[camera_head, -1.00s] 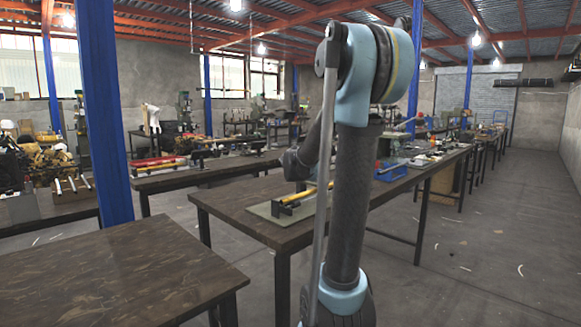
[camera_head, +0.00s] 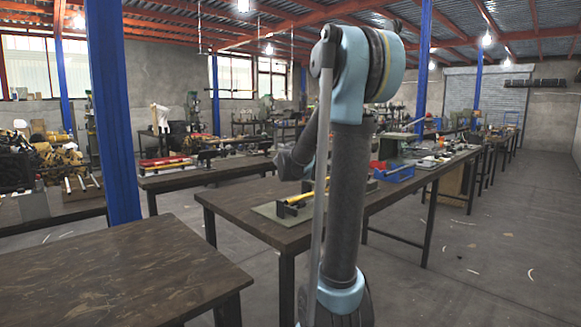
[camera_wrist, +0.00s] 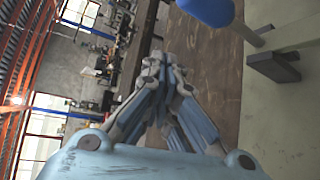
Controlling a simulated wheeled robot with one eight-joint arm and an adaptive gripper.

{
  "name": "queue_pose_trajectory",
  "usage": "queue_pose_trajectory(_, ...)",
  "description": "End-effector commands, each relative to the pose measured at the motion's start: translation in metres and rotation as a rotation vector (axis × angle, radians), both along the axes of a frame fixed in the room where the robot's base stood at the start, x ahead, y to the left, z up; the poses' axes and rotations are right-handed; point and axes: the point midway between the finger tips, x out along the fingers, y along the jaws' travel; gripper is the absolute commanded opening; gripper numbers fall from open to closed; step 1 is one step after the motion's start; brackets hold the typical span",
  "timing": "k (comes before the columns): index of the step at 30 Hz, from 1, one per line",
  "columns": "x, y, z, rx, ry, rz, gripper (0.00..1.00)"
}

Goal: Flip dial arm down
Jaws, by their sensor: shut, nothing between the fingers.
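I cannot make out the dial arm for certain in either view. On the middle bench (camera_head: 262,233), a grey-green mat (camera_head: 270,212) carries a long tool with a yellow bar (camera_head: 307,195). A small green press-like machine (camera_head: 397,146) stands farther back on the same bench. My arm stands in front of this bench and hides part of it. In the wrist view my gripper (camera_wrist: 163,62) has its fingertips together, with nothing between them. It appears over or in front of a brown bench top (camera_wrist: 200,62), touching nothing that I can see. In the head view its fingertips are not clearly visible.
A bare wooden table (camera_head: 120,270) stands at the near left, by a blue post (camera_head: 112,110). A blue bin (camera_head: 393,173) sits on the middle bench. A rounded blue piece (camera_wrist: 208,8) shows at the wrist view's top. Open concrete floor lies at right.

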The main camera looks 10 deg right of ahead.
Motion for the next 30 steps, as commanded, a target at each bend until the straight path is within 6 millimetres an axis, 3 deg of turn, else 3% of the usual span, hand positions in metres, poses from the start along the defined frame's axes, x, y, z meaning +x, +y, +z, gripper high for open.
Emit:
queue_pose_trajectory(18,-0.077,0.014,-0.001,0.001,0.000,0.004,0.00)
queue_pose_trajectory(30,-0.099,0.018,-0.001,0.001,0.000,0.003,0.00)
